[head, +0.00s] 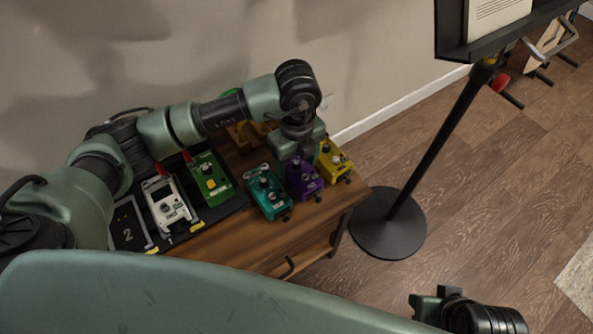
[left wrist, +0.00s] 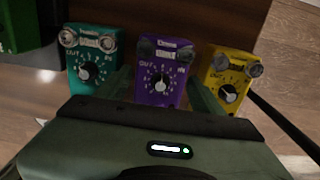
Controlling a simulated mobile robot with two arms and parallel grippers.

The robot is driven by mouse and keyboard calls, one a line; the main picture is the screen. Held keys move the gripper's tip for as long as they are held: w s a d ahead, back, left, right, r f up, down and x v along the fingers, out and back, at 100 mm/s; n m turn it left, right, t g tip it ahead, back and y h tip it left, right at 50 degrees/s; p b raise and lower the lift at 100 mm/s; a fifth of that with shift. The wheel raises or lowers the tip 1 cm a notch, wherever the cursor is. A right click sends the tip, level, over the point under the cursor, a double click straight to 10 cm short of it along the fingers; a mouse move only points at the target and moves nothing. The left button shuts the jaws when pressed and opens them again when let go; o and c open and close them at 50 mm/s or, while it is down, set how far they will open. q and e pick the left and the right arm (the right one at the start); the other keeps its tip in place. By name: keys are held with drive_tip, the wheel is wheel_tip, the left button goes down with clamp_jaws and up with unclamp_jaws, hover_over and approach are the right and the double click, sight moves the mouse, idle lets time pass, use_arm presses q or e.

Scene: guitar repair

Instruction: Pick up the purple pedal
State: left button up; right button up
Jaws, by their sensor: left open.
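The purple pedal (head: 304,180) stands on the wooden table between the teal pedal (head: 267,192) and the yellow pedal (head: 332,160). My left gripper (head: 300,160) is directly above it, pointing down, and hides its far part. In the left wrist view the purple pedal (left wrist: 160,80) lies between the two open green fingers (left wrist: 162,88), with the dial facing up. Whether the fingers touch it cannot be told. My right gripper (head: 428,304) shows only in part at the bottom right, its fingers not clear.
The teal pedal (left wrist: 92,60) and yellow pedal (left wrist: 231,78) stand close on either side. A black pedalboard (head: 128,228) holds a white pedal (head: 168,205) and a green pedal (head: 210,178). A black music stand (head: 440,150) stands right of the table.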

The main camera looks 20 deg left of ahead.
use_arm(q)
drive_tip(key=shift+f, duration=0.8)
drive_tip(key=c, duration=1.3)
drive_tip(key=shift+r, duration=0.1)
clamp_jaws()
